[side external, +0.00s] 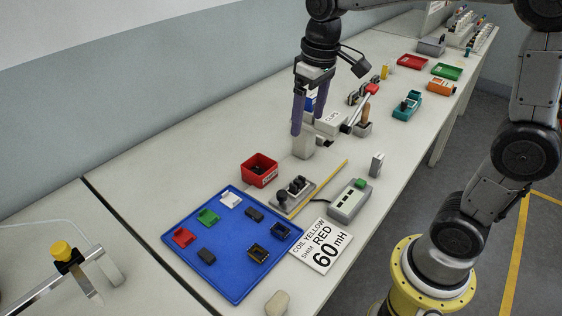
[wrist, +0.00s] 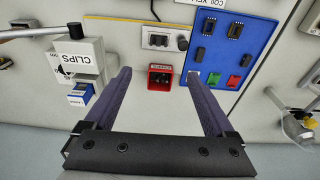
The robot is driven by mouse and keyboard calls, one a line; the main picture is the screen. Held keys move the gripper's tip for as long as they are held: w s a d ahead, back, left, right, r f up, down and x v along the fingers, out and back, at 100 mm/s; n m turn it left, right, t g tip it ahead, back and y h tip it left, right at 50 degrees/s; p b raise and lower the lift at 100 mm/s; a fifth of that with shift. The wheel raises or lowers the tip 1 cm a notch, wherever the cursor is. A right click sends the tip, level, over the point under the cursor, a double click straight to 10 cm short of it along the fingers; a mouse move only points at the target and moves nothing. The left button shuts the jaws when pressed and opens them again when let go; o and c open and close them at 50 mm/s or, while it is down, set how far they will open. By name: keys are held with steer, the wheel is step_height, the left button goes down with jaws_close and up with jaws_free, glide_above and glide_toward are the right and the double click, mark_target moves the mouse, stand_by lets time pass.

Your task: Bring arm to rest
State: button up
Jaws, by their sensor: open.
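My gripper (side external: 311,117) hangs over the bench, fingers pointing down, beside the grey clips dispenser (side external: 330,123). In the wrist view my gripper (wrist: 170,77) is open, with its two purple fingers wide apart and nothing between them. The red bowl-like bin (wrist: 160,77) lies below and beyond the fingertips, and it also shows in the side view (side external: 259,169). How high the fingertips are above the bench is hard to tell.
A blue tray (side external: 180,236) holds several small red, green, white and dark parts. A grey fixture (side external: 292,193), a grey device (side external: 349,203) and a label card (side external: 321,246) are near it. Clear bench lies left of the bin.

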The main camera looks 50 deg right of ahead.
steer(key=s+a+r+t, duration=0.1)
steer(key=s+r+t, duration=0.1)
steer(key=s, duration=1.2)
steer(key=shift+r+t, duration=0.35)
steer(key=shift+t, duration=0.45)
steer(key=shift+o, duration=0.4)
steer(key=shift+t, duration=0.3)
steer(key=s+f, duration=0.3)
steer(key=shift+s+f, duration=0.2)
steer(key=shift+s, duration=0.1)
steer(key=shift+o, duration=0.5)
steer(key=shift+f, duration=0.3)
steer(key=w+d+r+m+g, duration=0.1)
steer(key=w+d+r+m, duration=0.2)
steer(key=w+r+m, duration=0.95)
steer(key=w+d+r+m+g, duration=0.2)
steer(key=w+d+r, duration=0.1)
steer(key=w+d, duration=0.8)
steer(key=w+d+f+m+g, duration=0.2)
steer(key=w+d+f+m, duration=0.1)
steer(key=w+d+f, duration=0.65)
steer(key=s+d+f, duration=0.1)
steer(key=d+f, duration=0.1)
steer(key=f, duration=0.5)
steer(key=s+d+f, duration=0.1)
steer(key=d+f, duration=0.2)
steer(key=f, duration=0.4)
steer(key=shift+s+d+f+m+g, duration=0.15)
steer(key=shift+s+f+m+g, duration=0.1)
steer(key=shift+f+m+g, duration=0.1)
